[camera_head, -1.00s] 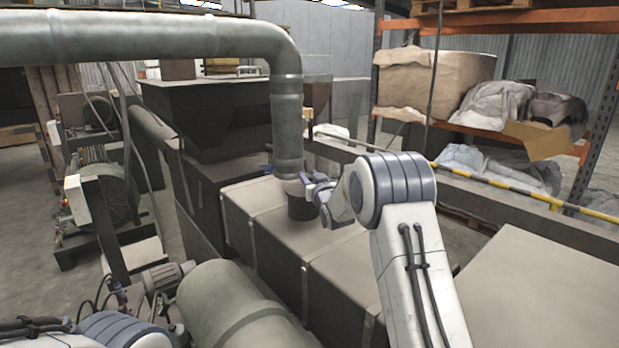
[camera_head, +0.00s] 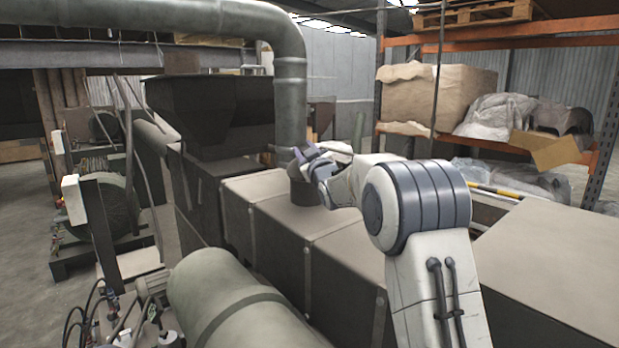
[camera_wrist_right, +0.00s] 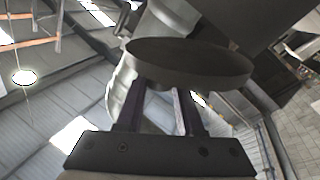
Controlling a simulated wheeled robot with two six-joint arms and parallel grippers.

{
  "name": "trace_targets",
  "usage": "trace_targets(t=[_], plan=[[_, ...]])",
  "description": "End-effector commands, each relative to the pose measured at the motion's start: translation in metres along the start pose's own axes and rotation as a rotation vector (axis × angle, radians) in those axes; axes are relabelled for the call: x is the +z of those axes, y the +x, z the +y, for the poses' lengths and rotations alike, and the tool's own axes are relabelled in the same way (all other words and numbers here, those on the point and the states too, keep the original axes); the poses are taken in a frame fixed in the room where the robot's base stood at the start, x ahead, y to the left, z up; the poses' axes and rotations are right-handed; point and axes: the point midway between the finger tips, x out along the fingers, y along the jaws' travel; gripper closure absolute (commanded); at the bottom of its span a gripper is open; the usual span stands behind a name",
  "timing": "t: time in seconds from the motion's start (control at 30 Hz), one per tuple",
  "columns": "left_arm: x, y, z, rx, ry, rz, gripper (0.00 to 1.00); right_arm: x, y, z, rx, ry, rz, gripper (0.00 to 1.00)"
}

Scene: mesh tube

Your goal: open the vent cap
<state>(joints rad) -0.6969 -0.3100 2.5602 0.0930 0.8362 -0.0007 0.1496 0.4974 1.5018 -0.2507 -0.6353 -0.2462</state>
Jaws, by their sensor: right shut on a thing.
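The vent cap (camera_wrist_right: 190,62) shows in the right wrist view as a dark round disc, seen nearly edge-on just beyond my finger tips. In the head view a short dark round vent stub (camera_head: 303,190) stands on the long box-like housing, just below the big pipe. My right gripper (camera_head: 308,160) is at the top of this stub, its bluish fingers reaching in from the right. In the right wrist view my right gripper (camera_wrist_right: 160,98) is shut on the cap. The head view is too small to tell how far the cap is tilted. My left gripper is out of view.
A thick grey-green pipe (camera_head: 291,95) comes down right behind the vent. The housing (camera_head: 280,222) runs below my right arm. A green cylindrical tank (camera_head: 225,298) lies at front left. An orange rack (camera_head: 505,150) stands at right.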

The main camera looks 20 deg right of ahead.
Motion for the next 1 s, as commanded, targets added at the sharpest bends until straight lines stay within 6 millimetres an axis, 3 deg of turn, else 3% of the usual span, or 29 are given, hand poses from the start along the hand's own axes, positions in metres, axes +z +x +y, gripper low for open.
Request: trace_targets(t=[0.03, 0.4, 1.0], plan=[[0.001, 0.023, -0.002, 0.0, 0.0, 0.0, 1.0, 0.004, -0.003, -0.007, 0.001, -0.043, 0.023, 1.0], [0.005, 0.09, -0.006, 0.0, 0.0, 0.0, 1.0, -0.02, -0.011, -0.025, 0.001, -0.368, 0.153, 1.0], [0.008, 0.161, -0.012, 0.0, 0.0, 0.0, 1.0, -0.041, -0.027, -0.066, -0.001, -0.89, 0.369, 1.0]])
